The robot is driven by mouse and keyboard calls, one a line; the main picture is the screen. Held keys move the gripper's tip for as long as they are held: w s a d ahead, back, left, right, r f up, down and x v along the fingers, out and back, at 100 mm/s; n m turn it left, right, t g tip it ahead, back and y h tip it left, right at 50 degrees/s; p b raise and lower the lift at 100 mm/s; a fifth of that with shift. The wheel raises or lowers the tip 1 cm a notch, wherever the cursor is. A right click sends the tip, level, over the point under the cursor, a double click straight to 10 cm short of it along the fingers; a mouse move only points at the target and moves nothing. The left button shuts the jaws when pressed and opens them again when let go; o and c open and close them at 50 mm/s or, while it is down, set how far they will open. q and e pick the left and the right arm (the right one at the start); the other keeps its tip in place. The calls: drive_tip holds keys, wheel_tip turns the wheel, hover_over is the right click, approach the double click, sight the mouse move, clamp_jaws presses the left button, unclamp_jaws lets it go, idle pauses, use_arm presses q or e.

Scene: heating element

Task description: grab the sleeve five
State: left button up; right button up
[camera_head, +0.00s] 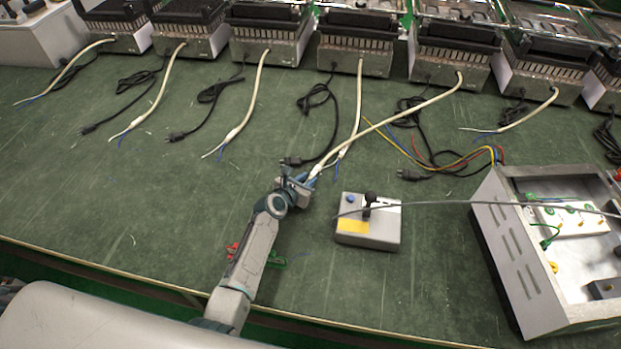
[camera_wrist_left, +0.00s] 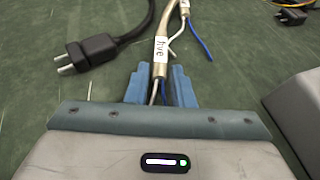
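In the head view the sleeve (camera_head: 316,171) lies at the cable's near end, just beyond my left gripper (camera_head: 306,181). In the left wrist view my left gripper (camera_wrist_left: 160,85) has its two blue fingers apart. The bare wire ends below the sleeve run between them, and the sleeve is just past the fingertips. I see no clear contact. My right gripper is not in view.
A black plug (camera_wrist_left: 85,52) lies left of the fingers. A grey control box (camera_head: 368,222) stands right of my left gripper, and a larger open metal box (camera_head: 510,255) farther right. Several heaters line the back, with other cables lying forward. The left table is mostly clear.

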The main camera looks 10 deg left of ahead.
use_arm(q)
clamp_jaws()
